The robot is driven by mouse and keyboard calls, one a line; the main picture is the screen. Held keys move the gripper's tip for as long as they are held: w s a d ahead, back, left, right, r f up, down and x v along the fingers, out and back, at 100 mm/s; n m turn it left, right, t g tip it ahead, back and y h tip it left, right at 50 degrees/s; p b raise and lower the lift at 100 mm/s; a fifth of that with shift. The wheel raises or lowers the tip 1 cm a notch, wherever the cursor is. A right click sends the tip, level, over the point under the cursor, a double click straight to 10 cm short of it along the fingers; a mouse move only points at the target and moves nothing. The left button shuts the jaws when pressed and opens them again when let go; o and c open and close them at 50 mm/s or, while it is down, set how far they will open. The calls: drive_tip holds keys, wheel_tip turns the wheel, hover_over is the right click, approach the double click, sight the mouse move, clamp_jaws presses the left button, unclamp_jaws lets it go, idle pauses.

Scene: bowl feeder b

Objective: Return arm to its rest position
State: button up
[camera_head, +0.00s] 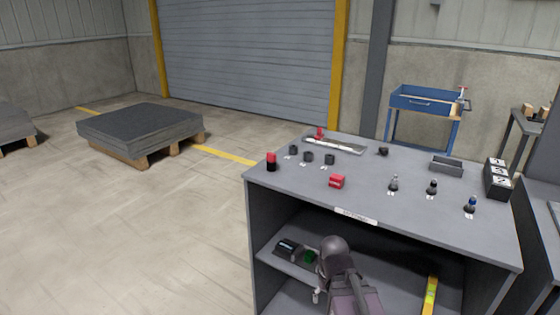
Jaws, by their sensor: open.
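Part of my arm (352,292) shows at the bottom centre, in front of the grey workbench (285,184). Its dark rounded joint (335,248) is below the level of the bench top and covers part of the shelf opening. I cannot make out my gripper's fingers in this view. No object is seen held by the visible part of the arm.
A yellow level (430,296) stands below. Open floor lies left, before a loaded pallet (140,129).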

wheel_tip(320, 180, up, 24)
drive_tip(key=p, duration=2.3)
drive_tip(key=shift+r, duration=0.2)
clamp_jaws()
